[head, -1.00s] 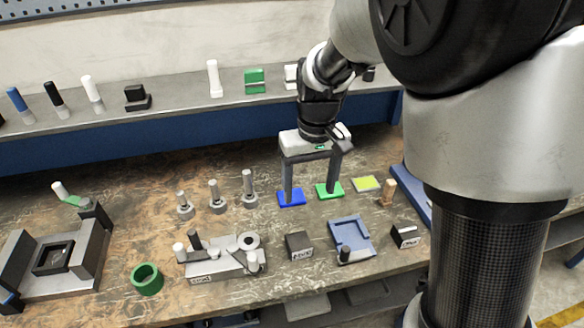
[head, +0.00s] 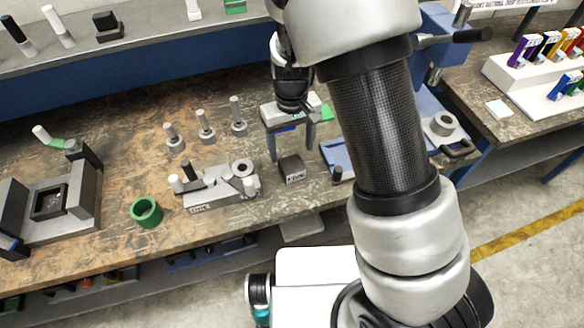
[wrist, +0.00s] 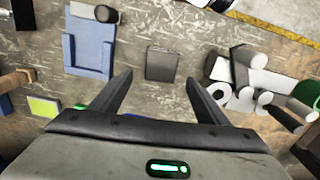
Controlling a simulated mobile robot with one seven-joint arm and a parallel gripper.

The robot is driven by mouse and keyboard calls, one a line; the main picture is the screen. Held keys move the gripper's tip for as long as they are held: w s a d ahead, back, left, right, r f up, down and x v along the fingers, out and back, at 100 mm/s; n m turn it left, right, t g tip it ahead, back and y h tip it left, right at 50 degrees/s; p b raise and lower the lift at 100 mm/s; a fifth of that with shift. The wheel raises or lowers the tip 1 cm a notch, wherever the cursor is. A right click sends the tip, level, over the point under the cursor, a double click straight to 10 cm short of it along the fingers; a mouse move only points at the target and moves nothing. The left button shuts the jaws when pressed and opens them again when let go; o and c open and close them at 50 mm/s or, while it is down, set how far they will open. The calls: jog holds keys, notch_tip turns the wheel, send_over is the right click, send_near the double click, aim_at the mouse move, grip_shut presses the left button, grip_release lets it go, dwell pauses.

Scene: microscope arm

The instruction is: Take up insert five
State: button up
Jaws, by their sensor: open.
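A dark grey block (head: 291,169) with a pale label on its front stands on the worn bench. Its lettering is too small to read, so I cannot tell if it is insert five. In the wrist view the block (wrist: 161,64) lies just beyond and between my fingertips, with its plain top showing. My gripper (head: 291,150) is open and empty, fingers pointing down, above and behind the block. The fingers (wrist: 159,82) spread wider than the block and appear apart from it.
A blue tray (wrist: 88,52) lies beside the block on one side. A grey fixture (head: 222,187) with pegs and a ring stands on the other. Bare bench surrounds the block.

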aim_at(292, 164)
jog(key=f, duration=0.2)
jog(key=s+f, duration=0.1)
jog(key=f, duration=0.1)
jog(key=shift+d+f, duration=0.1)
jog(key=shift+w+f, duration=0.1)
jog(key=shift+f, duration=0.5)
grip_shut()
jog(key=shift+w+r, duration=0.1)
